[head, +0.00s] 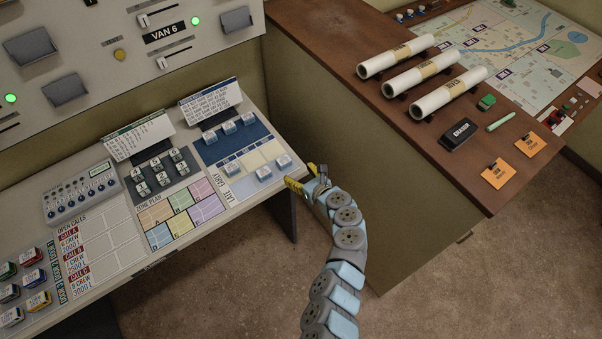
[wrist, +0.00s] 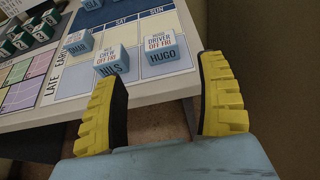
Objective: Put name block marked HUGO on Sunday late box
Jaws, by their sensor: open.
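The HUGO name block (wrist: 162,52) is a pale blue cube with a white top. It stands upright at the front right of the roster board, below the SUN heading, apparently in the Sunday late box (wrist: 187,63). In the head view the HUGO block (head: 284,162) is the rightmost front block. My gripper (wrist: 160,72) has its yellow fingers spread wide and empty; the block lies beyond the gap between them, apparently untouched. In the head view my gripper (head: 302,177) hovers just off the board's right edge. The base of the block is partly unclear.
The NILS block (wrist: 111,62) stands close left of HUGO, and another name block (wrist: 78,42) is further left. More blocks (head: 230,127) sit on the dark blue strip behind. The console edge drops to the floor; a brown counter (head: 430,150) stands right.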

